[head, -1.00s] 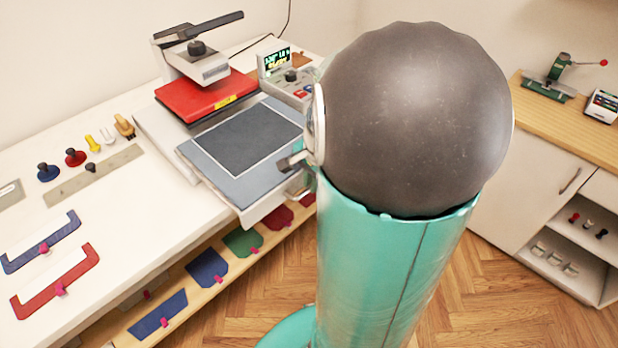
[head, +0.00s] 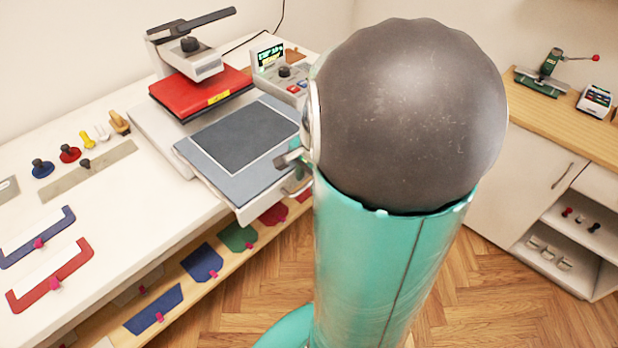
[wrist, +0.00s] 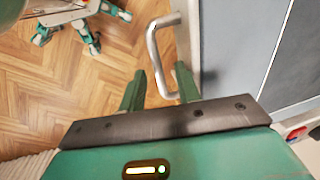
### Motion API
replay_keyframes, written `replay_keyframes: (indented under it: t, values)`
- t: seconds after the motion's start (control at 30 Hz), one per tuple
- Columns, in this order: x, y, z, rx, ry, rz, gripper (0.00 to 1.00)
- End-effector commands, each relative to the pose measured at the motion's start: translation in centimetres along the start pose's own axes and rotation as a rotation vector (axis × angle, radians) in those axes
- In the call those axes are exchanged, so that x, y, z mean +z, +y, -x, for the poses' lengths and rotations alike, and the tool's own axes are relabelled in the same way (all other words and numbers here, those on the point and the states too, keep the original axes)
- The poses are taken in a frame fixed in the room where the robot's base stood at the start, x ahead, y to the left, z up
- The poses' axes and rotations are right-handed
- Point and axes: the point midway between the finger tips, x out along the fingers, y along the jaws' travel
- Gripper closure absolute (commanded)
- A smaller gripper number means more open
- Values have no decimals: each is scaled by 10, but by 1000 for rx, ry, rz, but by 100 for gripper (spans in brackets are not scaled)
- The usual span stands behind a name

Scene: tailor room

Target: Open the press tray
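The press tray (head: 225,178), a grey slab with a dark pad, extends out in front of the red press head (head: 200,92). In the wrist view the tray (wrist: 228,45) runs along the right, with a U-shaped metal handle (wrist: 152,45) on its edge. My gripper (wrist: 159,70) has its two green fingers apart, one on each side of the handle's lower part. Whether either finger touches the handle I cannot tell. In the head view my arm hides most of the gripper and handle.
A control box (head: 284,75) stands beside the press on the white table (head: 125,225). Stamps and frames lie to the left. A shelf (head: 170,318) with coloured pieces runs below the table edge. A wooden counter (head: 565,125) is at right; parquet floor between is open.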

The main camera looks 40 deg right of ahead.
Motion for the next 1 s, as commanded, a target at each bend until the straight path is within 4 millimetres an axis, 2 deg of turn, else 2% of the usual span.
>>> replay_keyframes:
  t: [0.23,0.37,0.47,0.8,1.0]
  values:
    - [0,2,1,0,0,-1,67]
    - [-1,2,9,-2,2,0,67]
    - [0,2,24,-4,3,0,67]
    - [-1,1,99,-4,3,0,67]
    - [0,1,130,-2,1,0,67]
